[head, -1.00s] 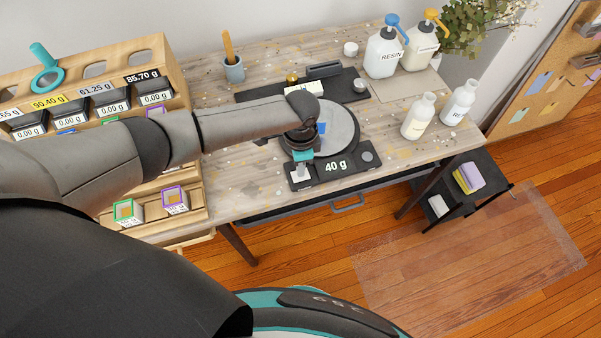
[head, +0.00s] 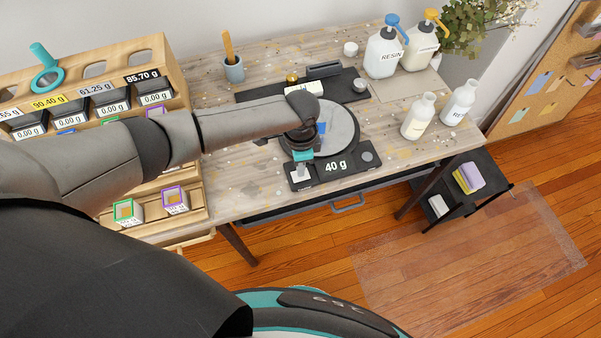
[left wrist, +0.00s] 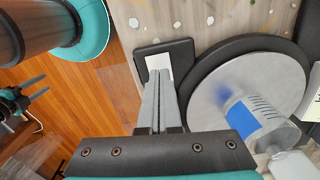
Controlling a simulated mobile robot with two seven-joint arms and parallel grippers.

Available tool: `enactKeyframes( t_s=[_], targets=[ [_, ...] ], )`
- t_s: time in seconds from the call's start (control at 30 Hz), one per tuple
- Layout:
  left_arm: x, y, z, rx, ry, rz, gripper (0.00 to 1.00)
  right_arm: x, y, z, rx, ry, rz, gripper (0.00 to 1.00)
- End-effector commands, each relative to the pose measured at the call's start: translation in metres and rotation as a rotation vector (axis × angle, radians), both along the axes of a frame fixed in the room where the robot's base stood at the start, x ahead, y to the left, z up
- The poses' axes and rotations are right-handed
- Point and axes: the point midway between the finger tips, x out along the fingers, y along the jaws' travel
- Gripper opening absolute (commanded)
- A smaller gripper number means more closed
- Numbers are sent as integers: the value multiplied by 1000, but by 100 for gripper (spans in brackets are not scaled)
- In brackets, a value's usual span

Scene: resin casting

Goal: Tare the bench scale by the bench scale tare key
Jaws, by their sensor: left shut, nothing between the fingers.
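The scale also shows in the left wrist view (left wrist: 184,57). A pale square key (left wrist: 157,63) is at one end of its dark front panel. My left gripper (head: 300,171) points down over that end, shut and empty. In the left wrist view its fingertips (left wrist: 158,76) overlap the key's near edge; I cannot tell whether they touch. My right gripper (left wrist: 40,94) appears small at the left of the left wrist view, fingers apart and empty.
A cup with a blue label (left wrist: 240,118) stands on the scale's plate. White bottles (head: 418,117) and pump bottles (head: 384,54) stand to the right and behind. A wooden rack (head: 183,95) is at the left. The table front between rack and scale is mostly clear.

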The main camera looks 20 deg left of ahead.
Motion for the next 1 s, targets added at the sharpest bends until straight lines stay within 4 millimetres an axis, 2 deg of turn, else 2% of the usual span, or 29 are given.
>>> enactKeyframes(
  t_s=[0.73,1.0],
  targets=[
    [0,0,-15,-1,0,0,0,0,0,-10,0,0,0,50],
    [0,0,-1,-1,0,0,0,0,0,5,0,0,0,50]
  ],
)
